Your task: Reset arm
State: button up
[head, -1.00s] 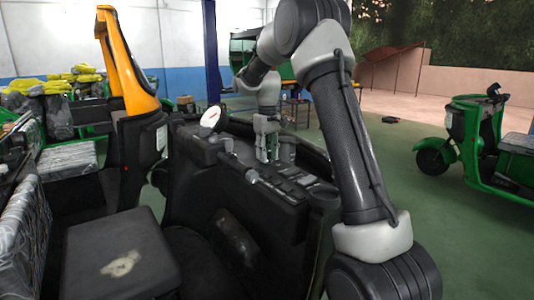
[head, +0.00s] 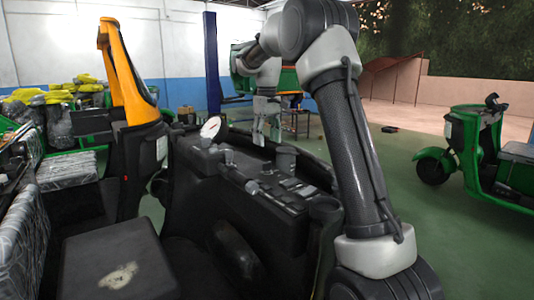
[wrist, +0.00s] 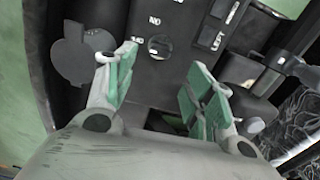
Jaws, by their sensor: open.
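My gripper (head: 267,132) hangs above the far side of the black dashboard (head: 215,172) in the head view, fingers pointing down. It also shows in the wrist view (wrist: 155,75), with its green-padded fingers spread apart and nothing between them. Beyond the fingertips, the wrist view shows a dark panel (wrist: 185,50) with printed labels and a round socket (wrist: 159,45). My arm curves over from the right side of the head view.
A white round gauge (head: 211,127) and several switches sit on the dashboard. A yellow-and-black upright frame (head: 127,80) stands left. A dark box (head: 118,260) is at front left. A green scooter (head: 478,150) stands right, beyond open green floor (head: 415,240).

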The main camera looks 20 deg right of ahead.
notch_tip(320, 180, up, 2)
jog(key=shift+r, duration=0.15)
jog(key=shift+w, duration=0.1)
dwell(0.4)
jog(key=f, duration=0.3)
jog(key=shift+s+f+m, duration=0.25)
jog(key=shift+s+m, duration=0.1)
jog(key=shift+m, duration=0.05)
jog(key=s+a+m+t, duration=0.1)
jog(key=s+t, duration=0.3)
jog(key=s, duration=3.3)
jog(key=shift+s+a+f+m, duration=0.3)
jog(key=shift+s+a+f, duration=0.1)
jog(key=shift+a, duration=0.15)
